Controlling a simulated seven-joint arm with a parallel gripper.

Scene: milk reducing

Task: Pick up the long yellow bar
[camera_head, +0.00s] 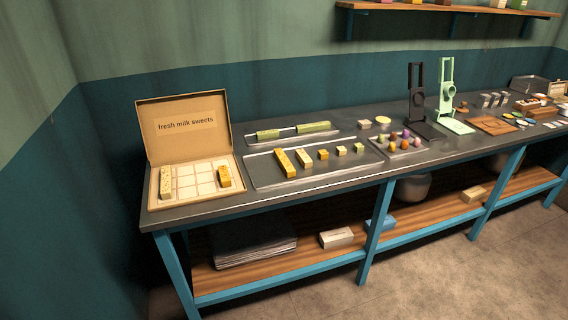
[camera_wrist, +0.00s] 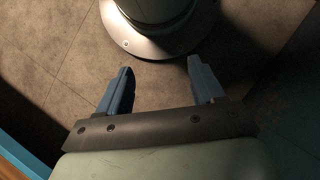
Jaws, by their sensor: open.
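The long yellow bar (camera_head: 285,163) lies at the left end of a flat metal tray (camera_head: 262,178) on the workbench. To its right on the tray are a paler bar (camera_head: 304,158) and several smaller yellow and cream cubes. My gripper (camera_wrist: 160,90) shows only in the wrist view. Its two blue fingers are apart with nothing between them. It is over the floor, away from the tray, and the yellow bar is not in the wrist view.
An open cardboard box (camera_head: 154,195) labelled "fresh milk sweets" stands left of the tray, with sweets in its grid. Behind is a narrow tray (camera_head: 332,136) with green bars. A tray of coloured sweets (camera_head: 404,154) and two upright presses stand to the right. Bare benchtop borders the front.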

